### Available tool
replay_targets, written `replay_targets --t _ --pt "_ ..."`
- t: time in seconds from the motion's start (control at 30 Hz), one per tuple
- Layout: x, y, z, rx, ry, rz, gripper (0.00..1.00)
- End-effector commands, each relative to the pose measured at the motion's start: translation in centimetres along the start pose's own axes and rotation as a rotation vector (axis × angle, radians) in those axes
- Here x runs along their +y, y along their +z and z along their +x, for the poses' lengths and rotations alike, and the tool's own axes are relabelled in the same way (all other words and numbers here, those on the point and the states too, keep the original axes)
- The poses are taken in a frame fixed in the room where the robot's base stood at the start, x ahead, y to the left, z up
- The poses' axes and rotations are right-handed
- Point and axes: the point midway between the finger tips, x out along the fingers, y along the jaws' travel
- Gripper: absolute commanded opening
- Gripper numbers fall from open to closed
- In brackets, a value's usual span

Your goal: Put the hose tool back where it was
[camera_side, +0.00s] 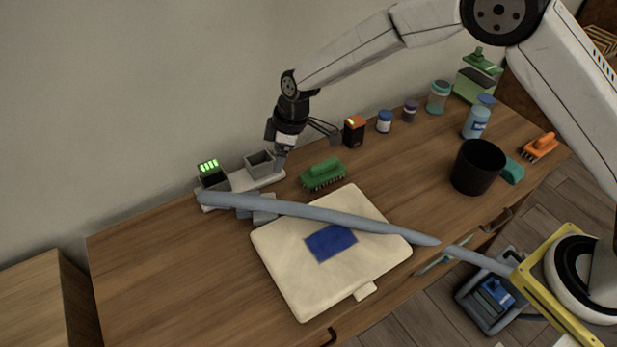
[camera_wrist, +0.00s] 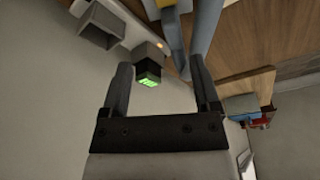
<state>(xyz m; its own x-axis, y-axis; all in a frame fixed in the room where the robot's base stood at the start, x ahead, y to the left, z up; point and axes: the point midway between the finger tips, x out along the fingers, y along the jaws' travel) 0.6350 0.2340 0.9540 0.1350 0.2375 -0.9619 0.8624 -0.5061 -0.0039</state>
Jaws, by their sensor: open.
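A long blue-grey hose (camera_side: 330,215) lies across the desk, over the cream folder, and runs off the right front edge. Its left end is at a white dock (camera_side: 243,182) near the wall. A grey-blue block (camera_side: 257,205) lies beside the dock, partly under the hose; I cannot tell if it belongs to the hose tool. The dock has a grey open holder (camera_side: 260,163) and a dark holder with green lights (camera_side: 209,168). My gripper (camera_side: 281,164) is open and empty, close to the grey holder. In the wrist view, the lit holder (camera_wrist: 150,70) appears between the open fingers (camera_wrist: 160,65).
The cream folder (camera_side: 290,270) with a blue patch lies in front. A green brush (camera_side: 323,174), a dark box (camera_side: 354,131) and several bottles stand to the right, with a black cup (camera_side: 478,167). The desk's left part is clear.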

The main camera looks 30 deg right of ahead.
Motion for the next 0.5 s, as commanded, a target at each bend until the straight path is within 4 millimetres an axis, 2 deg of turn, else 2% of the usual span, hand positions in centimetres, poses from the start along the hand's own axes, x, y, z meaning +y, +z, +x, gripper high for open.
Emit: replay_targets --t 0.03,0.27,0.5 --pt "0.3 1.0 -1.2 -0.004 0.013 0.040 0.79" --pt "0.8 7.1 -6.1 -0.029 0.073 0.264 0.79" --pt "-0.5 13.9 -10.7 -0.043 0.138 0.498 0.79"
